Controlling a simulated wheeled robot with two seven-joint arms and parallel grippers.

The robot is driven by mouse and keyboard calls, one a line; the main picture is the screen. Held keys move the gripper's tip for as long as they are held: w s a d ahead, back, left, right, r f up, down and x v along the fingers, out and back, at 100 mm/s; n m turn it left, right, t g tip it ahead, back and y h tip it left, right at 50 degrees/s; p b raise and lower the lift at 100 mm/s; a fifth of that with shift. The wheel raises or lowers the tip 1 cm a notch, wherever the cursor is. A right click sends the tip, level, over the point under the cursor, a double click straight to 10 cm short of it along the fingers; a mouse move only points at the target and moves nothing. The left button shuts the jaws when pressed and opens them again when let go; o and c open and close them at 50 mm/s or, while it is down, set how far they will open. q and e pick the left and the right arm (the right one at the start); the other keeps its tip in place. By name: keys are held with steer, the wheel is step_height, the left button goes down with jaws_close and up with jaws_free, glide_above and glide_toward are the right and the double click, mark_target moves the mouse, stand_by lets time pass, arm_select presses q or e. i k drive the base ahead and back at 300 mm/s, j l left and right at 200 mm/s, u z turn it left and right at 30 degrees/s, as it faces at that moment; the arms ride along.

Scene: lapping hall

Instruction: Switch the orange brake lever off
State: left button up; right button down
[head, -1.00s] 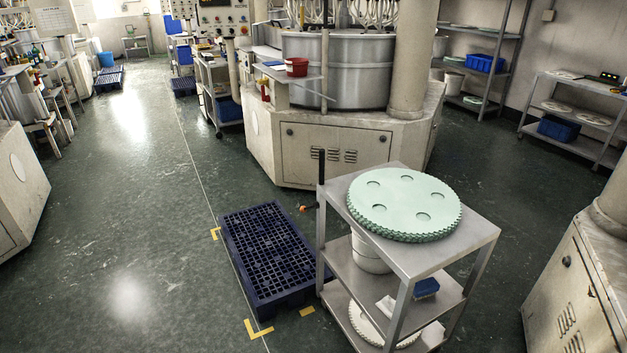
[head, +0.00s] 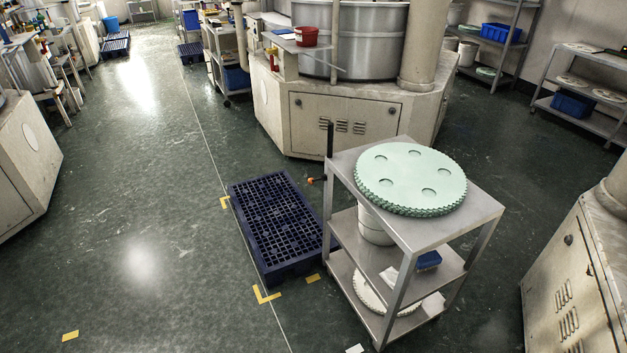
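The orange brake lever (head: 311,181) is small in the head view. It sticks out to the left of a grey metal cart (head: 465,226), below the cart's upright black handle (head: 330,141), on a short dark stem. It is too small to tell its setting clearly. Neither of my grippers is in view.
Pale green toothed discs (head: 411,178) lie on the cart's top. A dark blue pallet (head: 276,222) lies on the floor left of the cart, near yellow floor marks. A large machine (head: 345,125) stands behind. Open floor lies on the left.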

mark_target(323, 178)
steer(key=i+j, duration=0.25)
steer(key=i, duration=0.2)
steer(key=i+j, duration=0.25)
steer(key=i, duration=0.2)
steer(key=i+j, duration=0.25)
steer(key=i, duration=0.2)
steer(key=z, duration=1.35)
